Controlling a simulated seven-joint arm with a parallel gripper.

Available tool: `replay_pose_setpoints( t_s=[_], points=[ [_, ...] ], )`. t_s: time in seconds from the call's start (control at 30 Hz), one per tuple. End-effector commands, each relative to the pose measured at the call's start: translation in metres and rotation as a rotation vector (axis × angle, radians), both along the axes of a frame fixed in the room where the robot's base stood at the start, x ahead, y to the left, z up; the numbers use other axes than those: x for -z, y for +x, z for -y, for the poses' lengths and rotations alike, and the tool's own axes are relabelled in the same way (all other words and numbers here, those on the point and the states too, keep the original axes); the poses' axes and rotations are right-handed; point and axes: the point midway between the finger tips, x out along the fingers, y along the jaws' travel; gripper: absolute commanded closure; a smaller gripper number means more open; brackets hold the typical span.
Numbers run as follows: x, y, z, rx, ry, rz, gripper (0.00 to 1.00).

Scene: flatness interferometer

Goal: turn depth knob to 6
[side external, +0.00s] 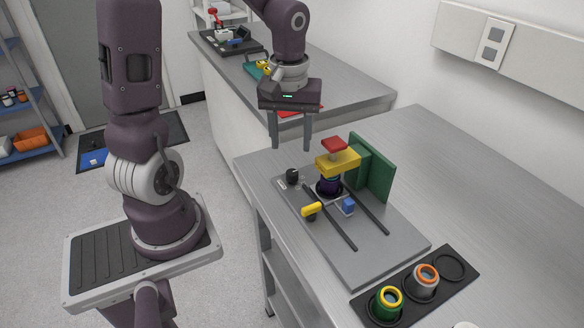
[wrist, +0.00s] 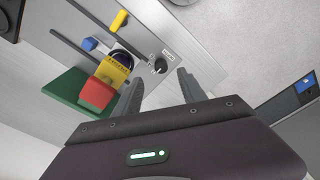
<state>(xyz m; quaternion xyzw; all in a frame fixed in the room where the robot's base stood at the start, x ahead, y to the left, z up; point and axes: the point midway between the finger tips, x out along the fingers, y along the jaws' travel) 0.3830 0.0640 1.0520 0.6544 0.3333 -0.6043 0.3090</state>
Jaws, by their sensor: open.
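The depth knob appears to be the small black knob (side external: 292,175) at the far left corner of the grey instrument plate. In the wrist view the black knob (wrist: 160,65) has a pale pointer mark, with small dial marks and a label beside it; the numbers are too small to read. My gripper (side external: 291,149) is open and empty, above the knob and apart from it, fingers pointing down. In the wrist view the gripper fingers (wrist: 158,82) spread to either side of the knob's near edge.
Beside the knob stand a yellow and red block (side external: 337,160) over a dark lens, a green upright plate (side external: 372,168), a yellow handle (side external: 312,210) and a blue block (side external: 348,205). A black tray (side external: 404,311) holds ringed cylinders at front right. The bench to the right is clear.

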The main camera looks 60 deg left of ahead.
Motion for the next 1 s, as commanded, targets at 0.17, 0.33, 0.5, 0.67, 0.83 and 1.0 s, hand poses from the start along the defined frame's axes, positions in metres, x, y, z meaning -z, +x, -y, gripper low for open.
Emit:
replay_pose_setpoints(
  t_s=[0.17,0.33,0.5,0.67,0.83,1.0],
  points=[
    [0.028,0.010,-0.017,-0.150,-0.075,-0.026,0.51],
    [0.057,0.010,-0.016,-0.157,-0.081,-0.031,0.51],
    [0.087,0.011,-0.016,-0.156,-0.079,-0.030,0.51],
    [0.098,0.011,-0.016,-0.155,-0.077,-0.027,0.51],
    [0.098,0.011,-0.016,-0.155,-0.077,-0.026,0.51],
    [0.098,0.011,-0.016,-0.156,-0.076,-0.026,0.79]
  ],
)
